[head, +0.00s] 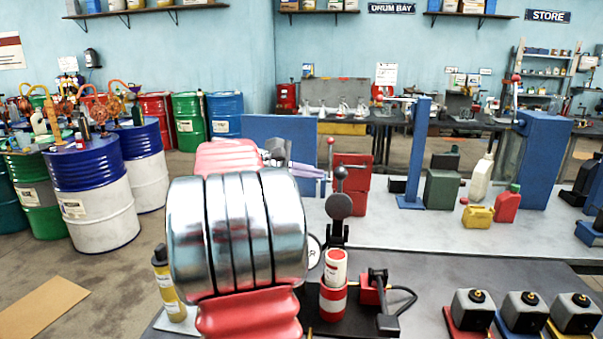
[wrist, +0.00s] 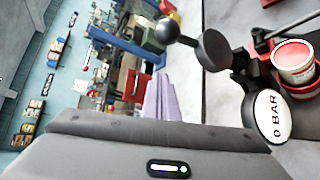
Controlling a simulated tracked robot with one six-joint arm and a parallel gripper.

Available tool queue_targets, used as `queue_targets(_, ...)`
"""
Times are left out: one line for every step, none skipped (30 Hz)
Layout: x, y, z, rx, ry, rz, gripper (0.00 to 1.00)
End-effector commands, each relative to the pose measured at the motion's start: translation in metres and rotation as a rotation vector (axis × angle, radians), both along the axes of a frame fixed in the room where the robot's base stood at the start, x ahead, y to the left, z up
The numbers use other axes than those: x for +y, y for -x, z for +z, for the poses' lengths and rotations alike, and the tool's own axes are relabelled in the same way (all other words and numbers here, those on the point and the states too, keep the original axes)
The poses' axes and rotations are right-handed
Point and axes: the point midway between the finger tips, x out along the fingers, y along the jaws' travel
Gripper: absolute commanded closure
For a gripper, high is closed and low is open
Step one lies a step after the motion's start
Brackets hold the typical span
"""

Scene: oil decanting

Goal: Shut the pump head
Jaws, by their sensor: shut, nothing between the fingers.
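The pump head shows as a dark grey round disc (head: 339,206) with a black ball knob (head: 340,172) on a short stem. It stands raised on a black post behind a red and white can (head: 335,268). In the wrist view the disc (wrist: 213,48) stands on edge, with the knob (wrist: 169,29) on its left. My gripper (head: 324,174) is shut and empty, just left of the knob in the head view. Its pale purple fingers (wrist: 158,98) show below the knob in the wrist view, with no clear contact. My arm partly hides the gauge (head: 314,252).
The gauge reads 0 BAR in the wrist view (wrist: 268,117). A yellow bottle (head: 168,285) stands left of my arm. A black lever device (head: 379,300) stands right of the can. Several grey blocks (head: 523,312) line the right front. The bench between has free room.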

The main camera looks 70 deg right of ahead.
Motion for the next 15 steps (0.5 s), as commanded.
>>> queue_targets(-0.006,0.004,-0.003,0.000,-0.001,-0.002,1.00)
queue_targets(-0.009,0.006,-0.005,0.000,-0.001,-0.002,1.00)
queue_targets(-0.013,0.009,-0.007,0.000,-0.001,-0.002,1.00)
queue_targets(-0.015,0.011,-0.008,0.000,-0.001,-0.002,1.00)
queue_targets(-0.018,0.013,-0.009,0.000,-0.001,-0.002,1.00)
queue_targets(-0.022,0.016,-0.011,0.000,-0.001,-0.001,1.00)
queue_targets(-0.018,0.017,-0.007,-0.002,0.001,-0.001,1.00)
queue_targets(-0.016,0.018,-0.006,-0.002,0.002,0.000,1.00)
queue_targets(-0.013,0.021,-0.004,-0.002,0.001,0.000,1.00)
queue_targets(-0.011,0.022,-0.003,-0.002,0.002,0.000,1.00)
queue_targets(-0.009,0.024,-0.002,-0.002,0.001,0.000,1.00)
queue_targets(-0.007,0.026,0.000,-0.002,0.001,0.000,1.00)
queue_targets(-0.005,0.028,0.001,-0.002,0.001,0.000,1.00)
queue_targets(-0.003,0.030,0.003,-0.002,0.001,0.000,1.00)
queue_targets(-0.001,0.032,0.004,-0.002,0.001,-0.001,1.00)
